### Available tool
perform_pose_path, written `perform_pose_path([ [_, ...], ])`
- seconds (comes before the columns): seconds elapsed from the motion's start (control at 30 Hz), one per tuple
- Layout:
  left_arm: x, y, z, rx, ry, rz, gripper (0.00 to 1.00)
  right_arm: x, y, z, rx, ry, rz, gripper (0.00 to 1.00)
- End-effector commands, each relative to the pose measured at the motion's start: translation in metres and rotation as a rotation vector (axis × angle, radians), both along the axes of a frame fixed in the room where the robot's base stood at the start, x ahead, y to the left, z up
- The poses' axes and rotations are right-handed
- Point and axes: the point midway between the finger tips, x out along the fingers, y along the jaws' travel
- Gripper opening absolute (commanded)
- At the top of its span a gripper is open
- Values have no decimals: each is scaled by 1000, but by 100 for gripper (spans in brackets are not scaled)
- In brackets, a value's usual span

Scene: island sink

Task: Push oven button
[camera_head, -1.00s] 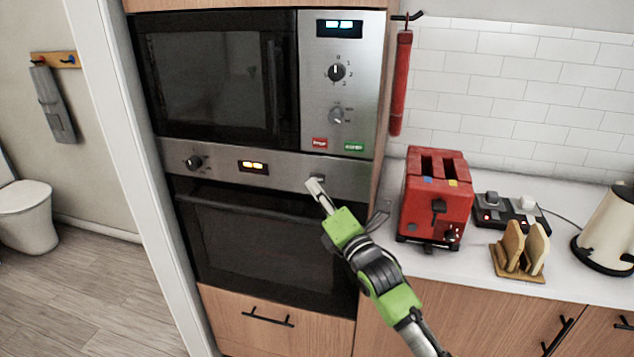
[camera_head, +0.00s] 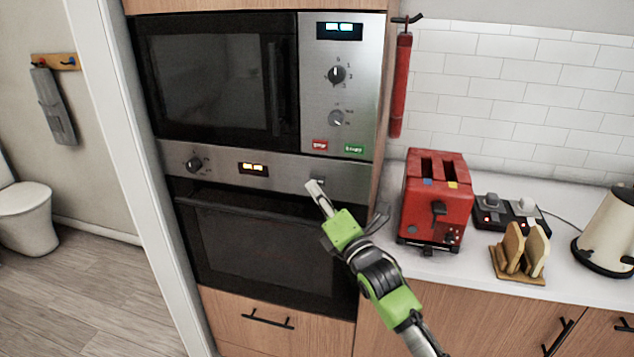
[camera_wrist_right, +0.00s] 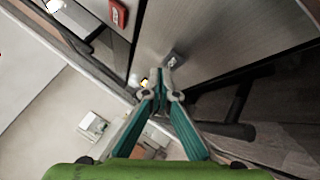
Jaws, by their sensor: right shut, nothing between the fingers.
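The oven (camera_head: 265,235) is built into the cabinet below a microwave. Its steel panel carries a left knob (camera_head: 194,163), a lit display (camera_head: 253,168) and, at the right, a small dark button (camera_head: 318,180). My right gripper (camera_head: 314,186) is shut and empty, with its tips at the right end of the panel, just below the button and partly covering it. In the right wrist view the shut fingertips (camera_wrist_right: 161,74) point at the small button (camera_wrist_right: 172,60), close to it; I cannot tell whether they touch. My left gripper is not in view.
The microwave (camera_head: 215,75) sits above, with red and green buttons at its lower right. A red toaster (camera_head: 434,200), a toast rack (camera_head: 520,255) and a kettle (camera_head: 610,230) stand on the white counter right of my arm. The oven handle (camera_head: 260,207) runs below the panel.

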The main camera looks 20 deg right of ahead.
Motion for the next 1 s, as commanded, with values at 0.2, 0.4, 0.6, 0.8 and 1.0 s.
perform_pose_path([
  [0.2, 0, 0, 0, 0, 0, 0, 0, 0, 0, 0, 0, 0, 0, 0],
  [0.4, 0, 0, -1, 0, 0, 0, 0, 2, -2, 0, -1, 0, 0, 0],
  [0.6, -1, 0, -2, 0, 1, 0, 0, 7, -5, 0, -1, 0, 0, 0],
  [0.8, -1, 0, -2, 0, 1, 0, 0, 7, -5, 0, 0, 0, 0, 0],
  [1.0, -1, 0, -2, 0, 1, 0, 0, 8, -5, 0, 0, 0, 0, 0],
])
